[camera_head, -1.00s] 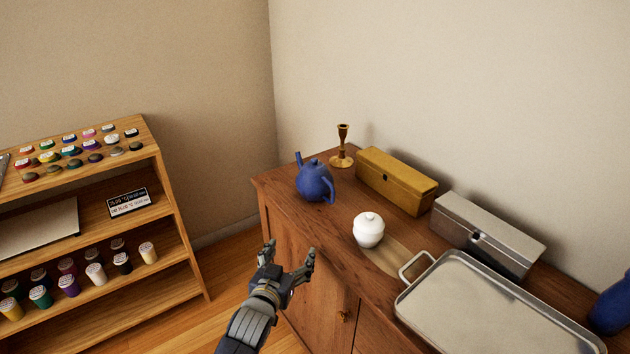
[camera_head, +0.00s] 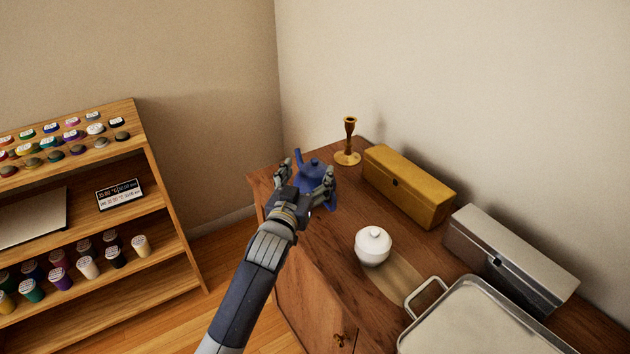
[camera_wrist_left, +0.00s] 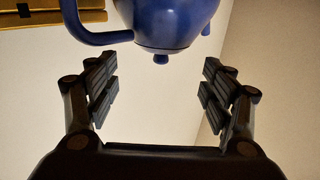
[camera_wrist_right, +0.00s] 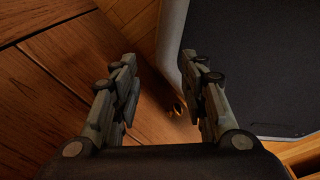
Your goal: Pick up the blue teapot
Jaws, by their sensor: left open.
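The blue teapot (camera_head: 312,170) stands upright on the wooden cabinet top near its far left corner. My left gripper (camera_head: 308,174) is open, with a finger on either side of the teapot in the head view, partly covering it. In the left wrist view the teapot (camera_wrist_left: 168,22) lies beyond the spread fingertips (camera_wrist_left: 159,75), with its handle to the left. Nothing is gripped, and I cannot tell whether a finger touches it. My right gripper (camera_wrist_right: 164,62) shows only in the right wrist view, open and empty.
A brass candlestick (camera_head: 348,142) and a yellow box (camera_head: 408,186) stand behind the teapot. A white lidded pot (camera_head: 372,247) stands nearer, with a grey metal box (camera_head: 508,258) and a metal tray (camera_head: 480,325) to the right. A shelf with paint jars (camera_head: 88,268) is at left.

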